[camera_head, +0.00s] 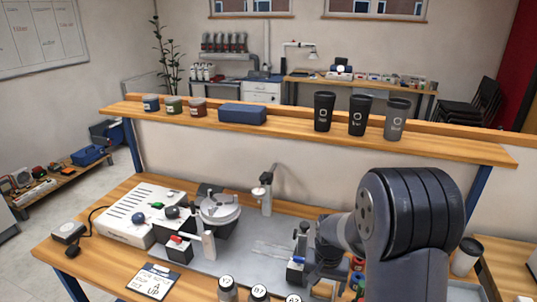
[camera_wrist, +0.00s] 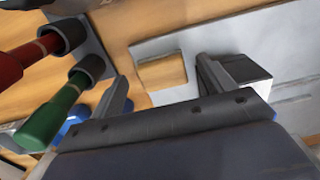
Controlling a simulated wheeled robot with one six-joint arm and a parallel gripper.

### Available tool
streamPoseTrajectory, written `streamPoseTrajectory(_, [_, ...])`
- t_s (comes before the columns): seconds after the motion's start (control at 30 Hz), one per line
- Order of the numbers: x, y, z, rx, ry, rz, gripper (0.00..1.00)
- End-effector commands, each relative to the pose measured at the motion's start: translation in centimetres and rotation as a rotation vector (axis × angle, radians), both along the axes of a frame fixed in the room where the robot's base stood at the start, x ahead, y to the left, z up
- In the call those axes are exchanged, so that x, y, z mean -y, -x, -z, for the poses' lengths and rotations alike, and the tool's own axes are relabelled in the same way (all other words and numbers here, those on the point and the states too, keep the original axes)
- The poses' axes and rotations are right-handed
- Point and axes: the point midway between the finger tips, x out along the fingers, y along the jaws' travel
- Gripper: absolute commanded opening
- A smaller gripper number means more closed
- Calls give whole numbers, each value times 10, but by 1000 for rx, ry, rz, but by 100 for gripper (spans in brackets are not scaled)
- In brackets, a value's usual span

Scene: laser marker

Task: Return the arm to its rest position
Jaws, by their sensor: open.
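My arm (camera_head: 410,225) reaches over the right part of the workbench (camera_head: 110,225) in the head view, its dark ribbed joint large in front. The gripper end is largely hidden behind it there. In the wrist view my gripper (camera_wrist: 162,70) shows two grey fingers spread apart with nothing held between them. A small wooden block (camera_wrist: 162,72) lies beyond the gap on a pale surface. A white and dark box (camera_wrist: 245,75) is just right of the right finger. A red-handled tool (camera_wrist: 25,60) and a green-handled tool (camera_wrist: 55,110) are left of the left finger.
The shelf (camera_head: 460,148) above the bench holds three dark cups (camera_head: 360,114), a blue case (camera_head: 242,114) and small jars (camera_head: 174,104). A white control box (camera_head: 140,215) and a round-topped fixture (camera_head: 217,207) stand on the left. Labelled bottles (camera_head: 258,293) stand at the front.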

Motion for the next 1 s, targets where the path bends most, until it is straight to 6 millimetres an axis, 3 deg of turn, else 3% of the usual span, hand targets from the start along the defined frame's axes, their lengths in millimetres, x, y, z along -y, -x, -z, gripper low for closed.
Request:
streamPoseTrajectory(0.5, [0,0,-7,-2,0,0,77])
streamPoseTrajectory(0.67, [0,1,5,-4,1,0,77])
streamPoseTrajectory(0.77, [0,1,22,-6,0,0,77])
streamPoseTrajectory(1.0, [0,-1,-27,4,0,0,77])
